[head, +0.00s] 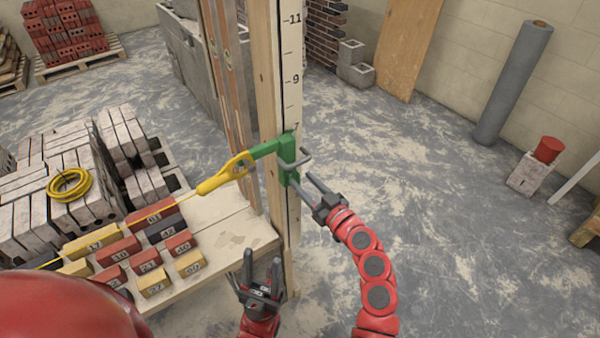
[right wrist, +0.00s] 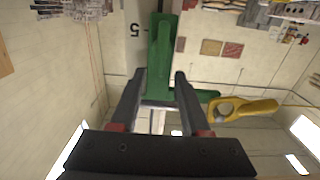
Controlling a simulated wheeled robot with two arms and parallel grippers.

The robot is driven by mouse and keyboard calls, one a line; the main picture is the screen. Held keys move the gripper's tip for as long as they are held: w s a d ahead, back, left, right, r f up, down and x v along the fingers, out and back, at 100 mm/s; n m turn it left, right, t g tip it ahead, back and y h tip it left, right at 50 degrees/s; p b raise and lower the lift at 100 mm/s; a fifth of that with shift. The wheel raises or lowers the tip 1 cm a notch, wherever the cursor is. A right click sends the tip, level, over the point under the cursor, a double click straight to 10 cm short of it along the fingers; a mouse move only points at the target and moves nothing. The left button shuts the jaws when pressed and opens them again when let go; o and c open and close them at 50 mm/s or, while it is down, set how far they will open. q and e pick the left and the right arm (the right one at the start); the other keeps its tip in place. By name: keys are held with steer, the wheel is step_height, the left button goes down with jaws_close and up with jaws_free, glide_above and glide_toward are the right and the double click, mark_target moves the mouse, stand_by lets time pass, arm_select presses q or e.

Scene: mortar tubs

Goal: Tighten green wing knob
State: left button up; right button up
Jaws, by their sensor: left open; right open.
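A green clamp (head: 289,160) sits on the upright post with a number scale (head: 291,60). In the right wrist view the clamp (right wrist: 160,60) lies ahead between the open fingers (right wrist: 159,90), and a pale bar shows near the fingertips. Contact cannot be told. My left gripper (head: 262,270) is open and empty, low beside the post.
A yellow line holder (head: 226,175) hangs from the clamp's green arm, with a taut yellow line to the left. Numbered bricks (head: 150,284) lie on a board left of the post. Grey block stacks (head: 85,150) stand further left.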

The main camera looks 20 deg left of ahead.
steer(key=shift+x, duration=1.3)
steer(key=shift+d, duration=0.1)
jaws_close()
